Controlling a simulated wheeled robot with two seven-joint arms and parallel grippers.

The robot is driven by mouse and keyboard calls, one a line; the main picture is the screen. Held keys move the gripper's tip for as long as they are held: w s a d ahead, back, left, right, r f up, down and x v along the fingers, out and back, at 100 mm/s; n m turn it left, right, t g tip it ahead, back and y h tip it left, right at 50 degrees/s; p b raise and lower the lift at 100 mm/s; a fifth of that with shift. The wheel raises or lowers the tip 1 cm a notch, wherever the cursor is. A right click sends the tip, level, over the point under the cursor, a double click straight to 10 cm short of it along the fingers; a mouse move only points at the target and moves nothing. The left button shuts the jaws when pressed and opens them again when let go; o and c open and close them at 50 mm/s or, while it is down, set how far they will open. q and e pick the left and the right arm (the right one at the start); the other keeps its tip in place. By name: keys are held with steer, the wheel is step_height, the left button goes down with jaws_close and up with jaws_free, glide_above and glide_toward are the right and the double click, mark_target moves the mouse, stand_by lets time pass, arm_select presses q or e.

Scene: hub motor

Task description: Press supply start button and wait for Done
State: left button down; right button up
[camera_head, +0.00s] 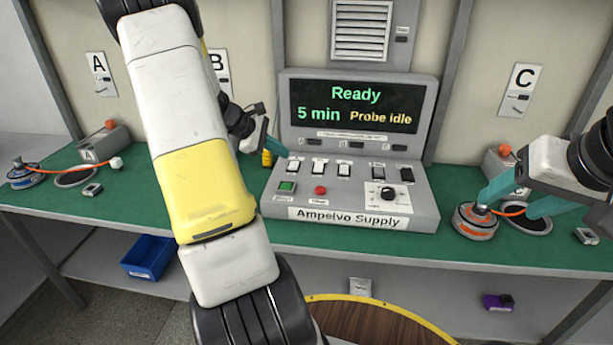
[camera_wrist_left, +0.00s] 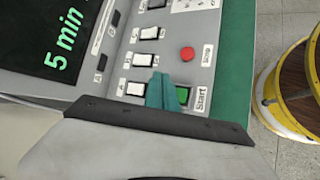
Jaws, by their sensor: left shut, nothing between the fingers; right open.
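The Ampeivo Supply console (camera_head: 420,215) stands on the green bench, its screen (camera_head: 352,108) reading "Ready", "5 min" and "Probe idle". The green start button (camera_head: 287,187) is on its lower left panel, left of a red button (camera_head: 320,190). My left gripper (camera_head: 278,148) is shut and empty, partly hidden behind my arm, near the console's left side. In the left wrist view, its teal fingertips (camera_wrist_left: 162,88) appear beside the green start button (camera_wrist_left: 183,95), partly overlapping its edge; contact cannot be told. My right gripper (camera_head: 507,200) is open at station C, beside a hub motor (camera_head: 474,222).
White rocker switches (camera_head: 343,170) and a knob (camera_head: 388,194) share the panel. Station A (camera_head: 88,148) is at left with another motor (camera_head: 24,175). A blue bin (camera_head: 148,257) sits below the bench. A round yellow-rimmed wooden top (camera_head: 375,320) is in front.

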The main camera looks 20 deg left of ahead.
mark_target(283, 187)
arm_select(q)
steer(key=shift+f, duration=0.15)
steer(key=shift+f, duration=4.25)
steer(key=shift+f, duration=0.1)
steer(key=shift+f, duration=0.3)
steer(key=shift+f, duration=0.5)
steer(key=shift+r, duration=0.9)
steer(key=shift+r, duration=0.15)
steer(key=shift+r, duration=2.35)
